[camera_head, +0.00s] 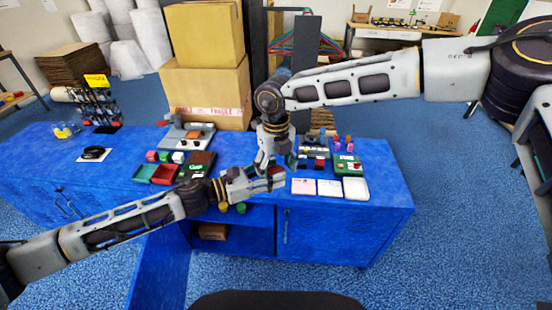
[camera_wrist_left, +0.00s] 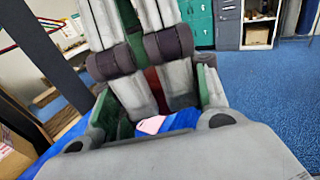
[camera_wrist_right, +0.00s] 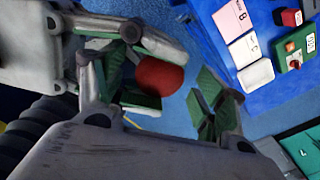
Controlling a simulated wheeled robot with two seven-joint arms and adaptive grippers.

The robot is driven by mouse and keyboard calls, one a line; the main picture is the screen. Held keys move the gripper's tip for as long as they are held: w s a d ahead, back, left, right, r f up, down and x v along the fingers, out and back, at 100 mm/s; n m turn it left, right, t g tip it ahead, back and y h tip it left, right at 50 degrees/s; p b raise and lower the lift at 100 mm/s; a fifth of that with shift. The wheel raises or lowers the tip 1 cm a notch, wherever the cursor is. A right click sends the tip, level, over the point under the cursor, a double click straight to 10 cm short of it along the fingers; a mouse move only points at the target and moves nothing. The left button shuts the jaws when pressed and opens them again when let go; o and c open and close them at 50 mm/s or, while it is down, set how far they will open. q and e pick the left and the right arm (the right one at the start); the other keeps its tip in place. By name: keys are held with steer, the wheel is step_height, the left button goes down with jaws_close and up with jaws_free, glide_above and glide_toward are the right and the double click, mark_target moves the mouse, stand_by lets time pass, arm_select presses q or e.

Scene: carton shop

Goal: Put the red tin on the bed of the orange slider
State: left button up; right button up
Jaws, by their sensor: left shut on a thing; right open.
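The red tin (camera_head: 277,170) is in my left gripper (camera_head: 272,181), near the front edge of the blue table. The left wrist view shows a strip of the red tin (camera_wrist_left: 154,82) between the closed fingers. My right gripper (camera_head: 275,164) points down just above it and is open. In the right wrist view the round red top of the tin (camera_wrist_right: 160,76) lies between the right fingers; I cannot tell if they touch it. A grey device with an orange block (camera_head: 193,134) stands at the back left of the table; it may be the orange slider.
Red and green trays (camera_head: 164,174) are left of the grippers. Pink and white cards (camera_head: 303,186), a white tray (camera_head: 356,188) and a green board (camera_head: 348,165) are on the right. Cardboard boxes (camera_head: 208,92) stand behind. The table's front right corner is clear.

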steer(key=shift+f, duration=1.05)
steer(key=c, duration=1.1)
arm_select(q)
steer(key=o, duration=1.1)
arm_select(e)
steer(key=shift+c, duration=0.5)
arm_select(q)
steer(key=shift+a, duration=0.15)
steer(key=shift+v, duration=5.8)
steer(key=shift+s, duration=0.1)
